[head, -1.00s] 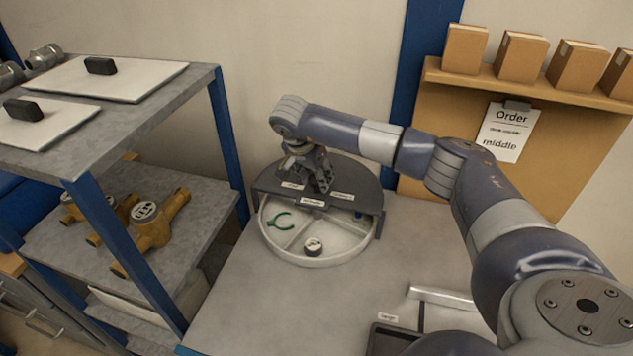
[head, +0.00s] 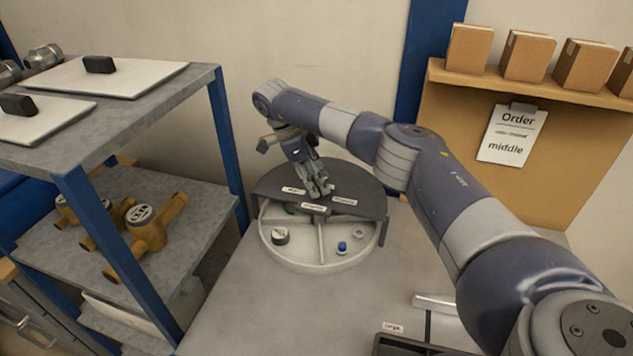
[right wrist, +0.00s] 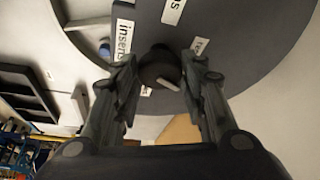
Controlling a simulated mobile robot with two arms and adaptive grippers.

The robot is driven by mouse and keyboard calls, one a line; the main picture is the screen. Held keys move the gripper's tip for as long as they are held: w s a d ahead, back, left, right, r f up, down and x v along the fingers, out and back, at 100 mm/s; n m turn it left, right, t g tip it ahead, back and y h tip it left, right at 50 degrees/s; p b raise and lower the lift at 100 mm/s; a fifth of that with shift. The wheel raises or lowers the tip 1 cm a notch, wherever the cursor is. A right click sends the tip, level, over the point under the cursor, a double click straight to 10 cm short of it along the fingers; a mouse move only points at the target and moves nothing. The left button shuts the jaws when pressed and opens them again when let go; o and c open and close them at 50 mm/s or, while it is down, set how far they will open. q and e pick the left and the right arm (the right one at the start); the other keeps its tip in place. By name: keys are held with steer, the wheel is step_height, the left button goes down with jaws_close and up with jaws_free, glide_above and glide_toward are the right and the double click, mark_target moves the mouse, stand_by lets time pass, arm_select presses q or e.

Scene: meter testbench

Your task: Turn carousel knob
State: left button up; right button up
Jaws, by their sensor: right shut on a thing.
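The carousel (head: 318,268) is a round pale tray with dividers, its back half under a dark grey labelled cover (head: 368,203). A small round gauge-like part (head: 280,236) lies in the left open compartment. A blue part (head: 342,247) and a small ring (head: 358,234) lie in the right one. My right gripper (head: 322,188) is over the cover, pointing down. In the right wrist view the dark round knob (right wrist: 160,68), with a light pointer mark, sits between its fingers, which are shut on it. In the head view the gripper hides the knob. My left gripper is not in view.
A shelf rack (head: 216,150) with brass meters (head: 150,222) stands on the left. A dark tray (head: 405,346) is at the front right of the bench. An order sheet (head: 506,135) reading "middle" hangs below several boxes. The bench (head: 270,315) in front of the carousel is clear.

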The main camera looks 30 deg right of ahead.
steer(key=m+g+y+b, duration=0.1)
steer(key=m, duration=0.3)
steer(key=shift+w+m+b, duration=0.1)
steer(key=shift+m+b, duration=0.3)
steer(key=shift+m+g+y, duration=0.3)
steer(key=shift+d, duration=0.1)
steer(key=o, duration=1)
steer(key=shift+o, duration=0.2)
steer(key=shift+r, duration=0.15)
step_height(320, 180, up, 10)
